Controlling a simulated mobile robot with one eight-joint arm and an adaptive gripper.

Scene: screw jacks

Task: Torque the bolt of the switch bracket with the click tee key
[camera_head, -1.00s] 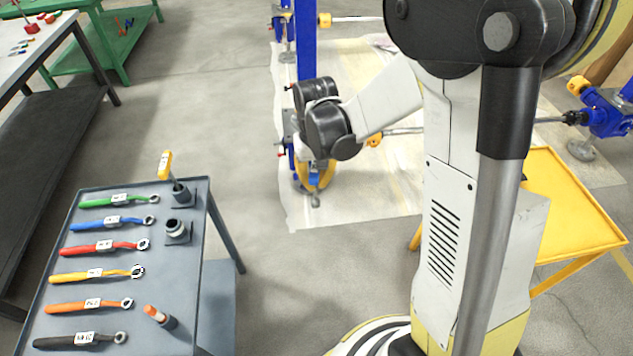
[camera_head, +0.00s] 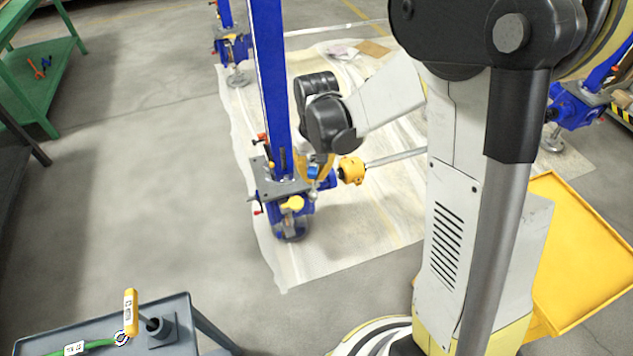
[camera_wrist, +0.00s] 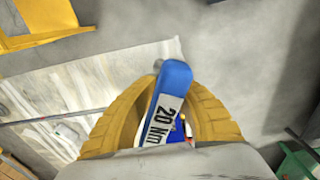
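My gripper (camera_wrist: 168,100) has ribbed yellow fingers, shut around a blue handle of a tee key (camera_wrist: 172,85) labelled "20 Nm". In the head view my gripper (camera_head: 319,172) hangs below the dark wrist joints, a bit of blue between its fingers, in front of a blue screw jack post (camera_head: 270,80). The post has a grey plate (camera_head: 284,187) with small red and yellow parts. I cannot tell which part is the switch bracket; its bolt is not discernible. The key's lower end is mostly hidden. I cannot tell whether the key touches the jack.
A grey tool cart (camera_head: 185,330) stands at lower left with a yellow-handled key (camera_head: 130,312) in a holder and a green wrench (camera_head: 95,345). A yellow table (camera_head: 570,260) is at right. Floor at left is clear.

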